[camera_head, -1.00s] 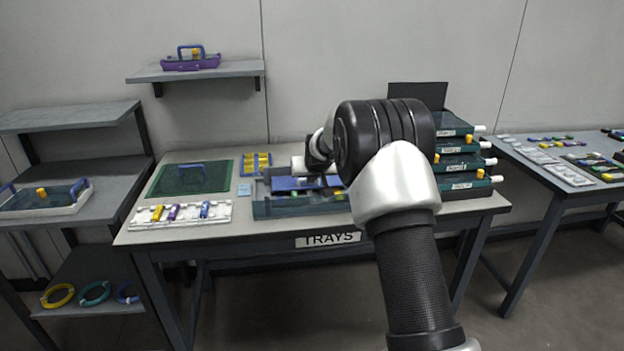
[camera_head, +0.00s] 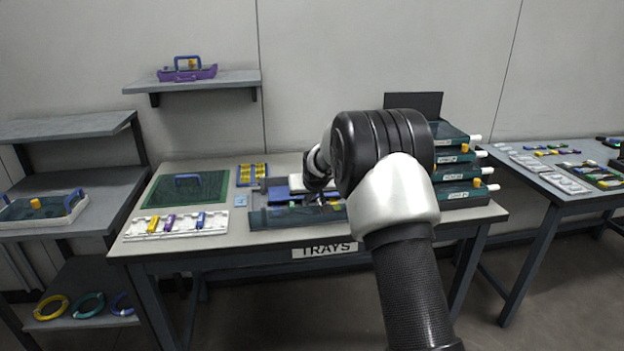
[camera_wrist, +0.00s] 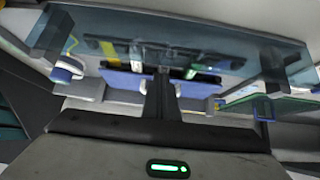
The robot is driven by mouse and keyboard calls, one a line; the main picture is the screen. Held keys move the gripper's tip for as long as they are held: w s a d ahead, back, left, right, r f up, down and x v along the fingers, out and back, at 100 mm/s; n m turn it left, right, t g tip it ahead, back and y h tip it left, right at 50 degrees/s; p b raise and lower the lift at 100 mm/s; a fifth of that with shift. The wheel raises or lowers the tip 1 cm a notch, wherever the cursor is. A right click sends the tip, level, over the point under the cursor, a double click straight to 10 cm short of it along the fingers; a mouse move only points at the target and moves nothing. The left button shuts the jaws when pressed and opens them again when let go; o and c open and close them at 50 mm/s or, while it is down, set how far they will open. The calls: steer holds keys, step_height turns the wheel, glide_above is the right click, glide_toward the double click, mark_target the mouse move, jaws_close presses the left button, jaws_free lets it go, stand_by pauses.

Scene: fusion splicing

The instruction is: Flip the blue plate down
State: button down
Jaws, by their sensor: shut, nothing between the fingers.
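The blue plate (camera_head: 298,184) is in the tray on the middle table, partly hidden by my arm in the head view. In the wrist view the blue plate (camera_wrist: 130,84) shows behind and to both sides of my fingers. My gripper (camera_wrist: 163,76) is shut with nothing between its fingers, which reach in front of the plate. I cannot tell whether they touch it. In the head view my gripper (camera_head: 322,200) is over the tray, mostly hidden by my wrist.
A translucent teal tray (camera_head: 272,218) surrounds the plate, and its clear wall (camera_wrist: 220,45) crosses the wrist view. Stacked teal trays (camera_head: 455,172) stand to the right.

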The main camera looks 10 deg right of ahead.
steer(key=w+p+v, duration=0.1)
steer(key=p+v, duration=0.1)
steer(key=v, duration=1.5)
steer(key=shift+s+r+t, duration=0.2)
steer(key=shift+r+t, duration=0.1)
steer(key=shift+r, duration=0.3)
steer(key=s+r+g, duration=0.1)
steer(key=s+r, duration=0.3)
steer(key=s, duration=0.6)
steer(key=s+r+g, duration=0.1)
steer(key=s+r, duration=0.2)
steer(key=s, duration=0.6)
steer(key=s+f+g+p, duration=0.1)
steer(key=s+f+g, duration=0.1)
steer(key=s, duration=2)
step_height(320, 180, up, 21)
steer(key=p, duration=2.1)
steer(key=shift+w+f, duration=0.2)
steer(key=shift+w, duration=0.25)
